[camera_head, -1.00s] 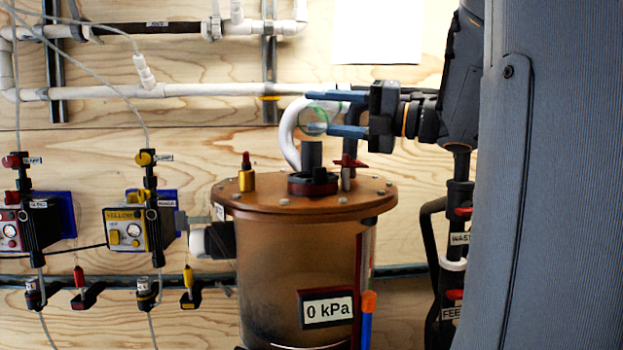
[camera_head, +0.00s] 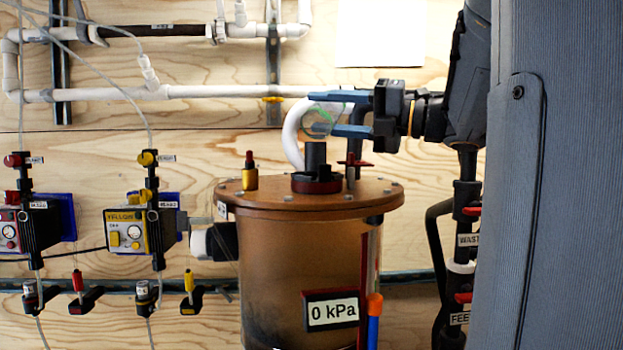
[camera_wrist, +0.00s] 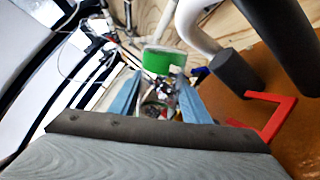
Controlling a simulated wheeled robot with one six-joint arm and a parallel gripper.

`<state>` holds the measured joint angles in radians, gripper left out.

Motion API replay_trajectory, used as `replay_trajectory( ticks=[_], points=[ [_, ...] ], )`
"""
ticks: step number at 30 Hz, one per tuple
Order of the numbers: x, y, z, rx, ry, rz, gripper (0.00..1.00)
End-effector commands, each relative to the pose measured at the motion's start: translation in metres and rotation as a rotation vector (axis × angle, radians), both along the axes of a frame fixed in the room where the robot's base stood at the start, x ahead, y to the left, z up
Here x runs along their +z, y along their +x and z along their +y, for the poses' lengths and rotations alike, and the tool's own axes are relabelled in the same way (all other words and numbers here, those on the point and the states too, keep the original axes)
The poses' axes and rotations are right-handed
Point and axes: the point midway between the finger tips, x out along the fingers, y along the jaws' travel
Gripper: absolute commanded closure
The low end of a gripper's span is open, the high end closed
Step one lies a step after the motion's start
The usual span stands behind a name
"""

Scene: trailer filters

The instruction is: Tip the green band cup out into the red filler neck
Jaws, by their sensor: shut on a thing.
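The green band cup (camera_head: 324,118) is clear with a green band. It sits between the blue fingers of my gripper (camera_head: 338,114), which is shut on it. In the head view it looks tilted, and its outline is faint against the white pipe. In the wrist view the green band (camera_wrist: 163,61) shows at the fingertips. The red filler neck (camera_head: 316,185) is a dark ring with a red band on top of the brown tank. The cup is above the neck, apart from it. I cannot tell whether anything is in the cup or make out the neck in the wrist view.
A dark grey post (camera_head: 315,155) stands by the neck. A red valve handle (camera_head: 354,162) is right of it, and a yellow fitting with a red top (camera_head: 250,172) is left. A white curved pipe (camera_head: 291,135) runs close behind the cup. Pumps hang on the wall at left.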

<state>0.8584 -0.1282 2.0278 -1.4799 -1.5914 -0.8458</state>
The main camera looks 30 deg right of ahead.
Motion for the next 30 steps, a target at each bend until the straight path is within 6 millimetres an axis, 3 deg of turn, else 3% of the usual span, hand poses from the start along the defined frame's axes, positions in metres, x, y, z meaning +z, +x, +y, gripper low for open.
replay_trajectory(
  ticks=[30],
  points=[
    [-0.0044,-0.0035,0.0048,0.000,-0.090,-0.068,0.83]
  ],
)
